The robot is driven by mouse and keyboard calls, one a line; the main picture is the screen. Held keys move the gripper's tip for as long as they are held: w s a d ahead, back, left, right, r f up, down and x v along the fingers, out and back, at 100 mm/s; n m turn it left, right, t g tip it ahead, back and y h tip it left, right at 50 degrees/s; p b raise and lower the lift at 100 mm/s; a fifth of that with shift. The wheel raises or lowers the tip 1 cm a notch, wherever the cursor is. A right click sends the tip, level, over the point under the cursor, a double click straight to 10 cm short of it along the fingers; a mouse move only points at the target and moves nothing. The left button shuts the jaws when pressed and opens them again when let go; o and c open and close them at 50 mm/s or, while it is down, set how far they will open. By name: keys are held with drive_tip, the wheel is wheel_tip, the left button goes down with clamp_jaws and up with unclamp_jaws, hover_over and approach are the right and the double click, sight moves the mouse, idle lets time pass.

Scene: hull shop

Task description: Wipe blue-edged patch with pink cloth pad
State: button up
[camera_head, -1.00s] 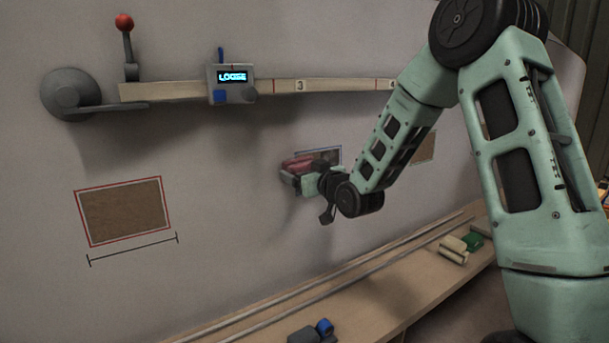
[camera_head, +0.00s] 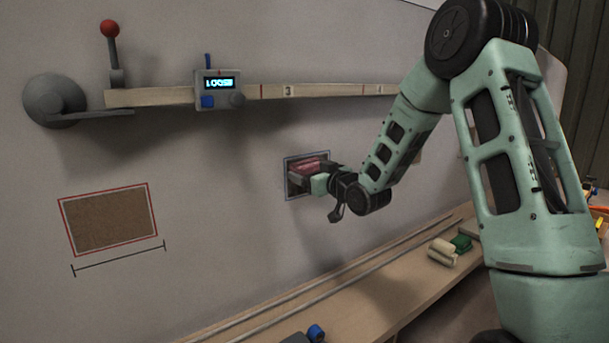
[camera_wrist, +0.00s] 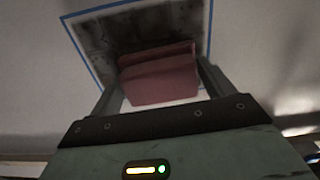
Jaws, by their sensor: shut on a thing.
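The blue-edged patch (camera_head: 293,190) is on the grey wall near the middle of the head view. It is dark and smudged inside its blue outline, and in the wrist view the blue-edged patch (camera_wrist: 100,33) fills the upper part. The pink cloth pad (camera_head: 308,166) is held in front of it and hides part of it. In the wrist view the pink pad (camera_wrist: 158,78) sits between the fingers over the patch's lower part; I cannot tell if it touches. My gripper (camera_head: 316,181) is shut on the pad; it also shows in the wrist view (camera_wrist: 160,88).
A red-edged brown patch (camera_head: 110,218) is on the wall at left. A rail (camera_head: 320,91) with a device (camera_head: 220,90) reading "LOOSE" and a red-knobbed lever (camera_head: 112,45) runs above. A bench (camera_head: 385,285) below holds rods and green and cream items (camera_head: 445,250).

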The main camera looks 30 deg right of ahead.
drive_tip(key=d+p, duration=0.1)
drive_tip(key=d, duration=0.8)
drive_tip(key=shift+w, duration=0.15)
idle(0.7)
drive_tip(key=shift+s+d, duration=0.1)
drive_tip(key=shift+s, duration=0.1)
idle(0.4)
drive_tip(key=shift+s, duration=0.45)
drive_tip(key=shift+s+r, duration=0.1)
drive_tip(key=shift+s, duration=2.4)
drive_tip(key=shift+s+d, duration=0.1)
drive_tip(key=shift+s, duration=2.4)
